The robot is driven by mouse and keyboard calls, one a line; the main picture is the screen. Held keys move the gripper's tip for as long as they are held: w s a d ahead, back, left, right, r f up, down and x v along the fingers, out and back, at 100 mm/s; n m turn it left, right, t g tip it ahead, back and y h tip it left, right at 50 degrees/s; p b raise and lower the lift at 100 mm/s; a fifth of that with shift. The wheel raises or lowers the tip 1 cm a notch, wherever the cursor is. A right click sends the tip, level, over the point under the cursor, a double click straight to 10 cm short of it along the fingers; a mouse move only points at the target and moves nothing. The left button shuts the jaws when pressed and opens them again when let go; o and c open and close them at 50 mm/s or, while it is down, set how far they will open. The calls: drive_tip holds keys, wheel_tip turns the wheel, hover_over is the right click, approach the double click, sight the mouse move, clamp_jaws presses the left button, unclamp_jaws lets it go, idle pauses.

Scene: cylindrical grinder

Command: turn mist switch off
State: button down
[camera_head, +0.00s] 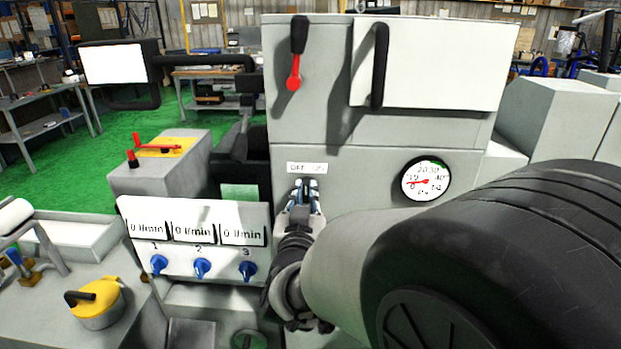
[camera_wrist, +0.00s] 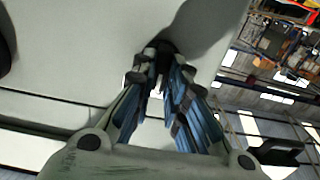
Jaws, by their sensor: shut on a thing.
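The mist switch is a small dark knob (camera_wrist: 160,50) on the machine's grey front face, seen between my fingertips in the wrist view. A white label (camera_head: 307,168) with small text, reading roughly OFF at its left end, sits just above it in the head view. My gripper (camera_head: 305,186) is at the panel below this label, and its fingers hide most of the switch there. In the wrist view my gripper (camera_wrist: 162,62) has its fingertips closed on the knob. The way the knob is turned cannot be made out.
A round pressure gauge (camera_head: 426,181) is to the right of the switch. A flow panel (camera_head: 196,238) with three blue knobs is to the lower left. Above are a red-tipped lever (camera_head: 294,70) and a black door handle (camera_head: 379,66). My arm covers the lower right.

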idle(0.4)
drive_tip(key=c, duration=1.6)
unclamp_jaws()
drive_tip(key=s, duration=1.2)
drive_tip(key=shift+a, duration=0.2)
